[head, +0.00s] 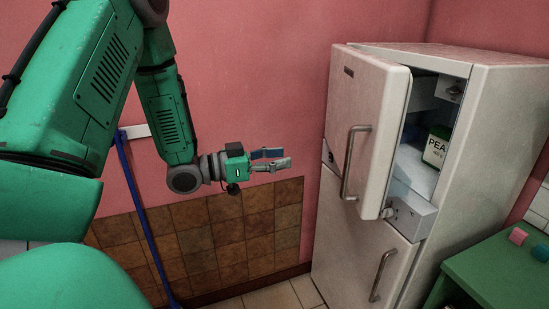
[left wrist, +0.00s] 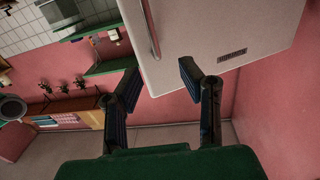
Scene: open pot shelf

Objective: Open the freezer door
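The white fridge-freezer (head: 480,120) stands at the right. Its upper freezer door (head: 375,100) is swung partly open, with the inside showing past its right edge. The door's metal handle (head: 352,160) is upright on its front. My left gripper (head: 272,160) is left of the door, apart from it, with its fingers spread and empty. In the left wrist view, the gripper (left wrist: 160,85) is open, and the door (left wrist: 210,35) with part of its handle (left wrist: 150,28) lies beyond the fingers. My right gripper is not in view.
A box with PEA lettering (head: 437,148) stands inside the compartment. The closed lower door has its own handle (head: 382,275). A green counter (head: 500,270) with a pink block (head: 517,236) stands at the lower right. A blue pole (head: 147,220) leans by the wall. Space around my gripper is free.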

